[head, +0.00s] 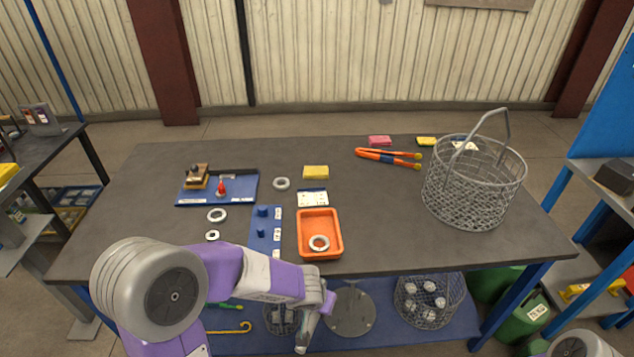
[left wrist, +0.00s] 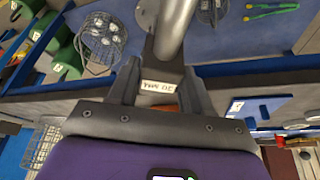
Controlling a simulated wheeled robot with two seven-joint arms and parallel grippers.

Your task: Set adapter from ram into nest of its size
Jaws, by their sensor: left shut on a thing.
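My left gripper (head: 314,312) is low in front of the table's near edge. In the left wrist view its two fingers (left wrist: 160,82) are shut on a dark block (left wrist: 165,70) with a white label whose print I cannot read for sure. A grey metal cylinder (left wrist: 174,28) joins the block; it also shows below the gripper in the head view (head: 304,334). Whether this is the ram or its adapter I cannot tell. A blue plate (head: 258,243) with short blue pegs and white labels lies at the table's front. My right gripper is out of view.
Pale rings (head: 217,215) lie on the table, and another ring (head: 319,243) lies in the orange tray (head: 307,217). A blue board (head: 240,193) carries tools. A wire basket (head: 472,190) stands at the right. Below the table, a round grey plate (head: 350,307) sits on a blue surface.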

